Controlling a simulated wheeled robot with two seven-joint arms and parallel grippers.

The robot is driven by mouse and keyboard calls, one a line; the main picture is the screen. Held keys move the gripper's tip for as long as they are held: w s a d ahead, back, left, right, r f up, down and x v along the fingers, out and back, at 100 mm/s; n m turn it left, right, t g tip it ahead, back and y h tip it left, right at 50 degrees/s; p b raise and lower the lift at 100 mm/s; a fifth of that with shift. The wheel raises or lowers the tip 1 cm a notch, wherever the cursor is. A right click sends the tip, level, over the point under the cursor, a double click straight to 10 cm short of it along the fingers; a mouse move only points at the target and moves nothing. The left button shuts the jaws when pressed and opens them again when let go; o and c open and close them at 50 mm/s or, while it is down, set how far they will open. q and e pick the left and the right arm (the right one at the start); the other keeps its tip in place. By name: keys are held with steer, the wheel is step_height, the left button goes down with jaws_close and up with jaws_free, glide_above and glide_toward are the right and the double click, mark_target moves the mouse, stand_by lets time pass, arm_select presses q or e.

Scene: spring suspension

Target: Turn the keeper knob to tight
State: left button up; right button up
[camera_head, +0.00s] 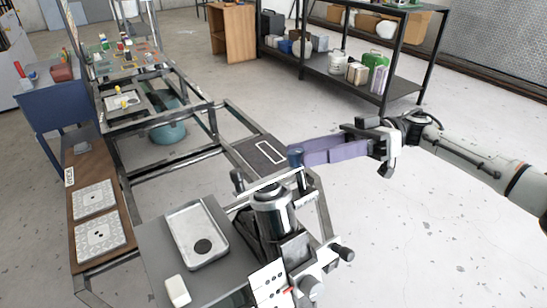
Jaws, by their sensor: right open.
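A metal spring fixture (273,207) stands on the grey bench at the lower middle, with an upright cylinder and a bar across its top. A dark blue knob or handle (295,157) stands at the top of the fixture. A black round knob (346,254) sticks out at its lower right. I cannot tell which one is the keeper knob. My right gripper (307,153) comes in from the right. Its long purple fingers are open, with their tips close beside the blue knob; contact cannot be made out. My left gripper is not in view.
A white tray (171,221) with a dark disc and a small white block (177,291) lie on the bench left of the fixture. A white panel with dots (268,282) stands in front. Metal frame rails run behind; open floor lies to the right.

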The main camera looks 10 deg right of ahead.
steer(key=a, duration=0.7)
steer(key=shift+s, duration=0.35)
